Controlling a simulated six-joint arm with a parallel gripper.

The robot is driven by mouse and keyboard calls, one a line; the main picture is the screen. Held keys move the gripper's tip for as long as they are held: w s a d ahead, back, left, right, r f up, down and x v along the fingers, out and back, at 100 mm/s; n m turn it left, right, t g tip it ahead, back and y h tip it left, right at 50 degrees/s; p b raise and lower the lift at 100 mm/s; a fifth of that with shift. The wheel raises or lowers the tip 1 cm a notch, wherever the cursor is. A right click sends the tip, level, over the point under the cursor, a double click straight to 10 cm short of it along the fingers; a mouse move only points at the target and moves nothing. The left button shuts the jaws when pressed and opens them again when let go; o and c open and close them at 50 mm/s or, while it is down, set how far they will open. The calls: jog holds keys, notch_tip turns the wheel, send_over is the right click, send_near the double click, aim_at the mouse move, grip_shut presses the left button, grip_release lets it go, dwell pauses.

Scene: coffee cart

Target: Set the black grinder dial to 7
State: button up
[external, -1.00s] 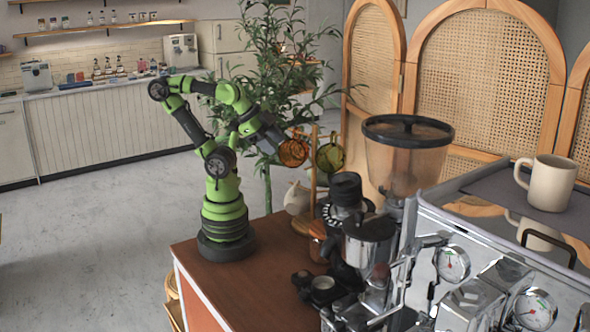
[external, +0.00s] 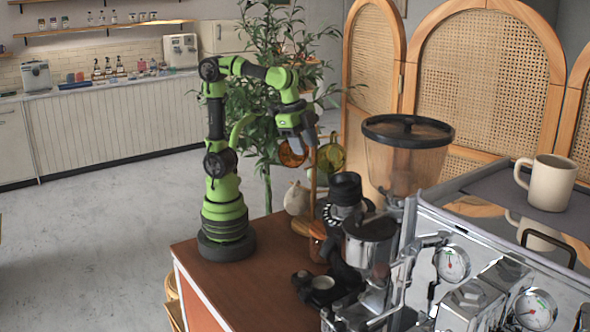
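The black grinder (external: 345,190) stands on the wooden cart top, right of my arm. Its dial (external: 334,216) appears as a dark ring with light marks below the black top; the number it is set to is too small to read. My gripper (external: 303,147) hangs in the air, pointing down, above and to the left of the grinder and apart from it. It is too small and dark to tell whether its fingers are open or shut. I see nothing clearly held in it.
A cup stand with an amber cup (external: 291,156) and a green cup (external: 331,157) is close by my gripper in the picture. A large hopper (external: 405,165) and a chrome espresso machine (external: 500,275) fill the right. The cart top's front left (external: 250,290) is clear.

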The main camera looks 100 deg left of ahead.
jog(key=w+d+f+m+g, duration=0.2)
jog(key=w+d+f, duration=0.1)
jog(key=w+d, duration=0.2)
jog(key=f, duration=0.9)
jog(key=shift+w+a, duration=0.2)
jog(key=shift+a, duration=0.1)
grip_shut()
